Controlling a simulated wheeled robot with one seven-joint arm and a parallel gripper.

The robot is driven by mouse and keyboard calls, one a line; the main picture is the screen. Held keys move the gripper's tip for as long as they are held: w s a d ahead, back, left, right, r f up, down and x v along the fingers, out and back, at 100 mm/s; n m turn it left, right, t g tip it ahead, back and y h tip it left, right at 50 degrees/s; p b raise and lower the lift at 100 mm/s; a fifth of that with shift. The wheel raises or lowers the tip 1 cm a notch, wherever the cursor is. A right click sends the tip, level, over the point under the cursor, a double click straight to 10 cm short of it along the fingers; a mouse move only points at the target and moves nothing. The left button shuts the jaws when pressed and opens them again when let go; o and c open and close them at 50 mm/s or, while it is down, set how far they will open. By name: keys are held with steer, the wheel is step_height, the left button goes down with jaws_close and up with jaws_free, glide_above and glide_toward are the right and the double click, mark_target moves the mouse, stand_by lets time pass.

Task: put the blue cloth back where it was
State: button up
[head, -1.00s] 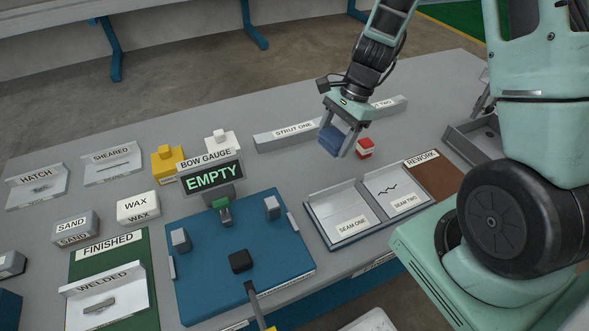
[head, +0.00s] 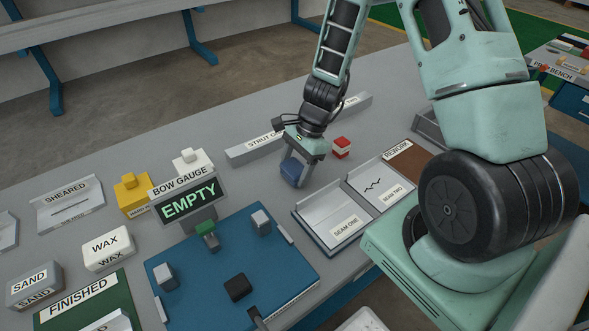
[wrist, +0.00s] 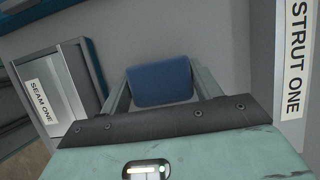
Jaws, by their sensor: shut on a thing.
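The blue cloth (head: 292,171) is a small folded dark-blue block between the fingers of my gripper (head: 303,172). My gripper points down and is shut on it, low over the grey bench between the STRUT ONE bar and the SEAM ONE tray. In the wrist view the cloth (wrist: 161,82) sits between the two fingers, with plain grey bench around it. I cannot tell whether its underside touches the bench.
The SEAM ONE and SEAM TWO tray (head: 332,230) lies just in front. The strut bar (head: 245,152) lies behind. The BOW GAUGE (head: 188,203) reads EMPTY at left. Bench left of my gripper is clear.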

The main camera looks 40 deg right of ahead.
steer(key=shift+f, duration=0.25)
steer(key=shift+f, duration=0.15)
steer(key=o, duration=0.9)
steer(key=p+v, duration=0.1)
steer(key=v, duration=1.1)
steer(key=s+a+r+n+g+h, duration=0.1)
steer(key=s+a+r+n, duration=0.2)
steer(key=a+n, duration=0.3)
steer(key=s+a+r+n, duration=0.2)
steer(key=a+r+n, duration=0.15)
steer(key=a, duration=0.45)
steer(key=s+a+r+n+h, duration=0.1)
steer(key=s+a+n, duration=0.2)
steer(key=s+n, duration=0.2)
steer(key=s+a+r+n+h, duration=0.1)
steer(key=s+a+r+n, duration=0.1)
steer(key=s+n, duration=0.3)
steer(key=s+a+r+n+t+h, duration=0.1)
steer(key=s+a+n, duration=0.2)
steer(key=s+n, duration=0.2)
steer(key=shift+a+r+n, duration=0.3)
steer(key=shift+a+n, duration=0.1)
steer(key=shift+n, duration=0.25)
